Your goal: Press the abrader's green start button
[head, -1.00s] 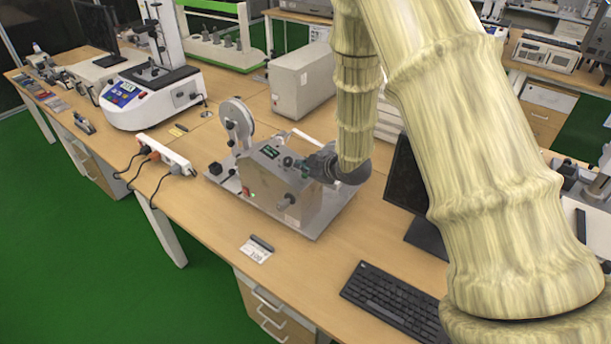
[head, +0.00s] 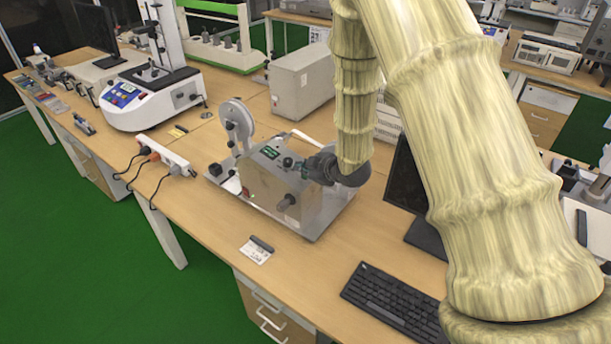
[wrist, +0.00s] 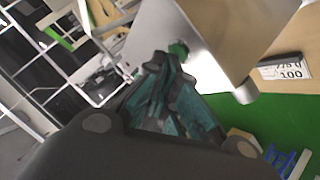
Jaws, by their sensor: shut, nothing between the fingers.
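The abrader (head: 262,185) is a grey metal box on a flat base plate, with a wheel-like disc at its back left, in the middle of the bench. Its box also shows in the wrist view (wrist: 215,35). My gripper (head: 296,168) is shut and empty, pointing left at the top of the box by its right end. In the wrist view its dark and teal fingertips (wrist: 163,62) meet just below a round green button (wrist: 179,48) on the box. The tips overlap the button's lower edge in the picture; I cannot tell whether they touch it.
A white power strip (head: 164,155) with cables lies left of the abrader. A small card (head: 256,250) lies in front of it. A keyboard (head: 388,302) and a dark monitor (head: 408,190) stand to the right. A beige box (head: 302,82) stands behind.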

